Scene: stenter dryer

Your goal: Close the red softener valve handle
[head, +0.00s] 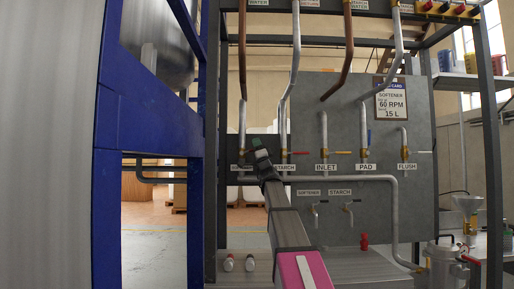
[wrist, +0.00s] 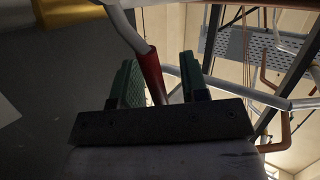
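My gripper (head: 261,148) is in front of the left part of the grey valve panel, between two pipe valves in the head view. In the wrist view its two green fingers are apart, with a red handle sleeve (wrist: 152,75) on a pale rod between them. A gap shows at the right finger; contact with the left finger is unclear. In the head view the left valve (head: 241,154) has its handle mostly hidden by my gripper. The neighbouring valve (head: 284,155) has a red lever pointing right.
The INLET valve (head: 323,154), PAD valve (head: 365,154) and FLUSH valve (head: 404,154) are further right. Small taps (head: 315,214) hang below the SOFTENER and STARCH labels. A blue frame (head: 150,110) stands close on the left. A metal pot (head: 443,265) is at the lower right.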

